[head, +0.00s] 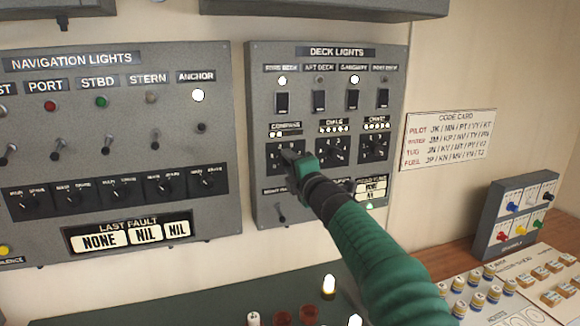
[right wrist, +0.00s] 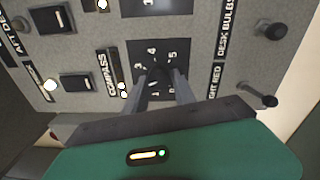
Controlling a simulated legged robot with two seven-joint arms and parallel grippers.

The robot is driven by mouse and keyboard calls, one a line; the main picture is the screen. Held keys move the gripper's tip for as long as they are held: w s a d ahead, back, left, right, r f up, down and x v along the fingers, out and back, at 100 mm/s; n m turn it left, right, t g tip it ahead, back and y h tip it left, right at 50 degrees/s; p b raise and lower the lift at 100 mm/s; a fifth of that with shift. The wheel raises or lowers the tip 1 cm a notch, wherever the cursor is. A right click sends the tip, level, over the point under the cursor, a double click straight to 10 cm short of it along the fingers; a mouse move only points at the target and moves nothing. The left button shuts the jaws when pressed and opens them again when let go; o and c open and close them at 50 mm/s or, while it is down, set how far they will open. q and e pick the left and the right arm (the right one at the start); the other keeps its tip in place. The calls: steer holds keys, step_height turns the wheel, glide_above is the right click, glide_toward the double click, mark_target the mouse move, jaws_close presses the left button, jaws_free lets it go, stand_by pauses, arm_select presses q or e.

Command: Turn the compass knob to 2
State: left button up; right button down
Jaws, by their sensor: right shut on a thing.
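The compass knob (right wrist: 154,86) is a dark knob on a black square dial on the deck lights panel, under the label COMPASS (head: 286,126). My right gripper (head: 291,157) reaches the dial from the lower right and covers much of it in the head view. In the right wrist view my right gripper (right wrist: 158,80) has one finger on each side of the knob and is shut on it. The digits 3, 4 and 5 show around the dial; lower marks are partly hidden by the fingers. The pointer's exact setting is unclear. My left gripper is not in view.
Two similar dials (head: 333,150) sit to the right, with switches (head: 318,100) above and a toggle (head: 280,212) below. The navigation lights panel (head: 110,130) is at the left. A code card (head: 450,138) hangs at the right above a small switch box (head: 515,215).

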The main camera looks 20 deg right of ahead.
steer(key=shift+w+a+f+n, duration=0.1)
steer(key=shift+f+n, duration=0.2)
steer(key=shift+f, duration=0.2)
steer(key=c, duration=1.2)
jaws_free()
steer(key=shift+r, duration=0.1)
steer(key=shift+o, duration=0.8)
steer(key=shift+r, duration=0.15)
steer(key=s+d+b, duration=0.1)
steer(key=s+b, duration=0.3)
steer(key=s, duration=1.2)
steer(key=shift+s+d+f, duration=0.3)
steer(key=shift+s+f, duration=0.05)
